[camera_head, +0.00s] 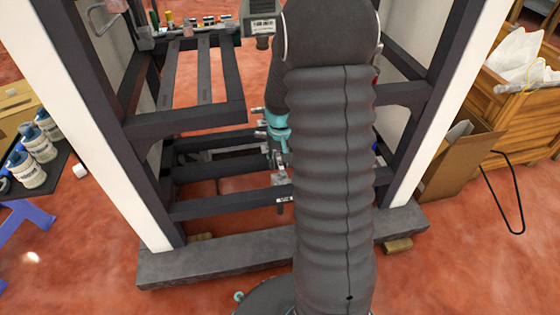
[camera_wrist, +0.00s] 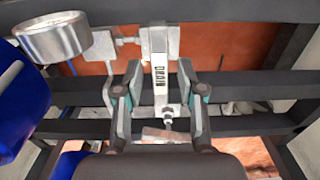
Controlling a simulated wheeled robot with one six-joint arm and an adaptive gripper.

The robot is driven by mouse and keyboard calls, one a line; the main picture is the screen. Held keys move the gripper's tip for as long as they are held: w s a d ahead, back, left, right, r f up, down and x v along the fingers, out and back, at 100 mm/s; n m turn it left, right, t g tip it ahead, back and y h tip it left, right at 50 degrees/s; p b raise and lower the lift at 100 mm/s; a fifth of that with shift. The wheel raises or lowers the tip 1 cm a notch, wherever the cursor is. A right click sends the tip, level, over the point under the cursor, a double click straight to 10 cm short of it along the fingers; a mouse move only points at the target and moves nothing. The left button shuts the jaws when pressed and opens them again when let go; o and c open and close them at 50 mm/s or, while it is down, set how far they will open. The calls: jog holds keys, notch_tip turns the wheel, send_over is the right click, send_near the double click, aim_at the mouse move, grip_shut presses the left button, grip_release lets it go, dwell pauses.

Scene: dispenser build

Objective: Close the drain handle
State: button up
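The drain handle (camera_wrist: 160,62) is a pale grey bar with the word DRAIN in black along it. It points toward me in the middle of the wrist view. My gripper (camera_wrist: 160,88) is open, with one finger on each side of the handle. A gap shows between the handle and each finger, so neither seems to press on it. In the head view my gripper (camera_head: 278,135) reaches into the dark frame, and my arm hides most of it.
Dark frame bars (camera_wrist: 240,125) run across, below and beside the handle. A round metal gauge (camera_wrist: 54,38) and a blue cylinder (camera_wrist: 12,105) stand at the left. A white upright post (camera_head: 92,110) flanks the frame. A wooden crate (camera_head: 525,115) stands at the right.

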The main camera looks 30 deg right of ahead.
grip_shut()
jog(key=shift+m, duration=0.3)
jog(key=m, duration=0.2)
jog(key=shift+m+p, duration=0.4)
jog(key=m, duration=0.3)
jog(key=shift+m+p, duration=0.3)
jog(key=m, duration=0.5)
jog(key=shift+p, duration=0.35)
jog(key=m, duration=0.5)
jog(key=shift+m, duration=0.4)
jog(key=shift+w+p, duration=0.1)
jog(key=shift+p, duration=0.2)
